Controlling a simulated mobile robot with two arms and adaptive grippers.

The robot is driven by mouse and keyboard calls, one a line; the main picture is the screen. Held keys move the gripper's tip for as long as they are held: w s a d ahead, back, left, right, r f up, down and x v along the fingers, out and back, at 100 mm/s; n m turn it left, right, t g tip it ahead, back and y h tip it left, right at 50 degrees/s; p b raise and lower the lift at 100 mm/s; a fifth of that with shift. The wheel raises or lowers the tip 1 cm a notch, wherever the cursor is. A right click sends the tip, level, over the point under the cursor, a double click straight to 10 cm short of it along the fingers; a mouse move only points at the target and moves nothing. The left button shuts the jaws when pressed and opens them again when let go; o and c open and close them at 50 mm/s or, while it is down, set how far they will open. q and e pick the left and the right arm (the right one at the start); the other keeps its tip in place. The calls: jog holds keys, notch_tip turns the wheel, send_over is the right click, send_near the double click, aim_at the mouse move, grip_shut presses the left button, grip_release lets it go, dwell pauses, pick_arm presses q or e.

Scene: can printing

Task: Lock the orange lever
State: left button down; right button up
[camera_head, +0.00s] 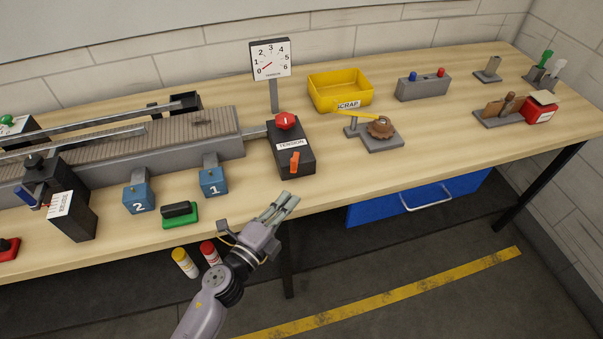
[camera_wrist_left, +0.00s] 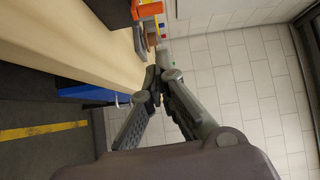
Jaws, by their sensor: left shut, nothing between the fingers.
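The orange lever (camera_head: 295,162) stands on the sloped front of the dark tension box (camera_head: 300,142), below its "TENSION" label. It looks roughly upright, leaning slightly to the right. A red knob (camera_head: 285,121) is on top of the same box. My left gripper (camera_head: 289,198) is in front of the box, by the table's front edge, apart from the lever. In the left wrist view its fingertips (camera_wrist_left: 155,76) meet with nothing between them. An orange patch (camera_wrist_left: 147,9) shows at the top of that view; I cannot tell whether it is the lever. My right gripper is not in view.
A gauge (camera_head: 270,59) stands behind the box on a post. The yellow scrap bin (camera_head: 340,92) and a small stand with a brown gear (camera_head: 380,135) are to the right. Blue blocks (camera_head: 213,181) and a green-based switch (camera_head: 181,215) are left. Table in front of the box is clear.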

pick_arm(q)
jog(key=shift+s+d+f+m+g+h, duration=0.1)
jog(key=shift+s+d+m+g+h, duration=0.05)
jog(key=shift+d+m+h, duration=0.15)
jog(key=shift+s+d+f+m+g+h, duration=0.1)
jog(key=shift+d+m+g+h, duration=0.1)
jog(key=shift+d+m, duration=0.2)
jog(key=p+x, duration=0.1)
jog(key=x, duration=0.9)
jog(key=shift+w, duration=0.1)
jog(key=a, duration=0.3)
jog(key=shift+w+a+p, duration=0.2)
jog(key=shift+w+p, duration=0.15)
jog(key=shift+w, duration=0.05)
jog(key=shift+a, duration=0.4)
jog(key=shift+d, duration=0.1)
